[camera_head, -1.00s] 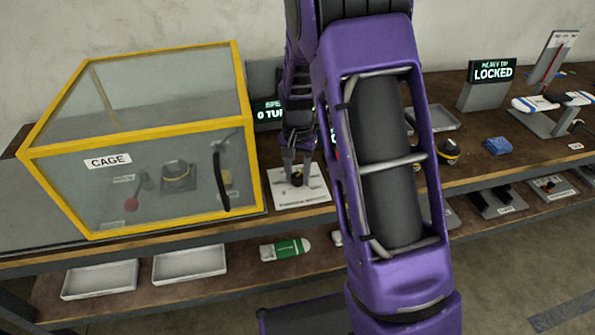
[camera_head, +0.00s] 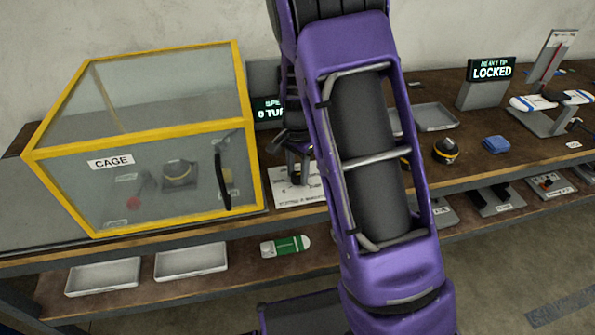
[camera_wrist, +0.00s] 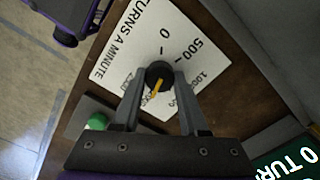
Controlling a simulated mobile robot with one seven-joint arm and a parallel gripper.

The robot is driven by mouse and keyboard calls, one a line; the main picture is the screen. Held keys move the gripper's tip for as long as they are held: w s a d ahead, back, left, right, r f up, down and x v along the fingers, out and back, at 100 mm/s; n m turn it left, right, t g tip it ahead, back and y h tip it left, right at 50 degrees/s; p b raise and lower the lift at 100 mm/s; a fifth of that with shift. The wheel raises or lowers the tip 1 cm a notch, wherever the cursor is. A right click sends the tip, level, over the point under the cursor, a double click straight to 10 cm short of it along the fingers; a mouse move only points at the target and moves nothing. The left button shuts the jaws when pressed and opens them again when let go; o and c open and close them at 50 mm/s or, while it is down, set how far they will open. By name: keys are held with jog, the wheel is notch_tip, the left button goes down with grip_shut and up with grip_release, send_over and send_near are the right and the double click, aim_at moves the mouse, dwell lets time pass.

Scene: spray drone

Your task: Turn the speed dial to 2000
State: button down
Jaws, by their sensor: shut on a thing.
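The speed dial is a black round knob (camera_wrist: 158,74) with a yellow pointer, on a white plate (camera_wrist: 128,50) marked "TURNS A MINUTE". In the wrist view 0 and 500 read clearly, and a 1000 mark is partly covered. My gripper (camera_wrist: 158,82) is shut on the knob, one finger on each side. In the head view my gripper (camera_head: 298,172) is over the plate (camera_head: 290,196). The speed display (camera_head: 267,112) shows 0, its text partly hidden.
A yellow-framed clear cage (camera_head: 140,140) stands close left of the dial. A green knob (camera_wrist: 97,121) on a grey base lies near my left finger in the wrist view. A grey tray (camera_head: 435,117), a dark round object (camera_head: 446,150) and a blue block (camera_head: 496,144) are to the right.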

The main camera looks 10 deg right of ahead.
aim_at(298, 174)
jog(key=shift+c, duration=2.2)
grip_release()
notch_tip(298, 174, up, 18)
jog(key=p, duration=0.1)
jog(key=shift+f+p, duration=0.25)
jog(key=shift+p, duration=0.05)
